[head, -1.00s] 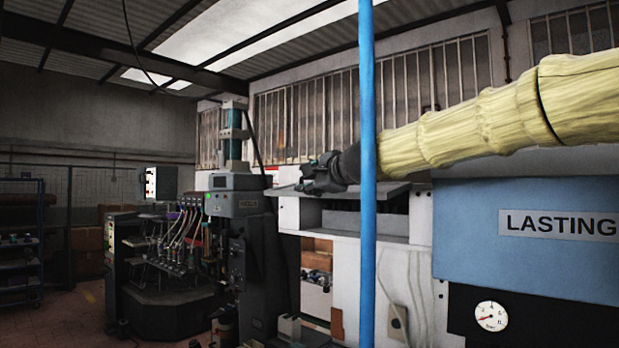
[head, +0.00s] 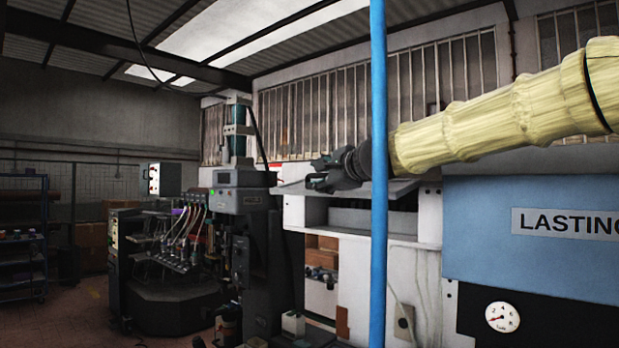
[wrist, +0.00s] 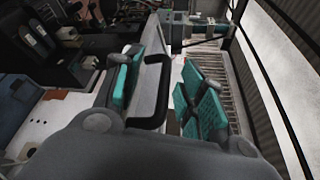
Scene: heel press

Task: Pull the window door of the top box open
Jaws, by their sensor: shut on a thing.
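The top box is the open-fronted compartment (head: 372,219) at the top of a white cabinet in the head view. Its window door looks to be the thin grey panel (head: 404,187) standing out nearly flat above the opening. My gripper (head: 318,176) is at the panel's left part, just above it. In the wrist view, the two teal-padded fingers of my gripper (wrist: 160,88) stand on either side of a grey, black-edged piece (wrist: 154,92), which I take for the door's edge or handle. The exact contact is partly hidden by the fingers.
A blue vertical pole (head: 378,250) stands in front of my arm. A blue machine housing (head: 480,235) marked LASTING is at the right. A dark press (head: 240,205) stands left of the cabinet. Floor (head: 75,315) shows at the lower left.

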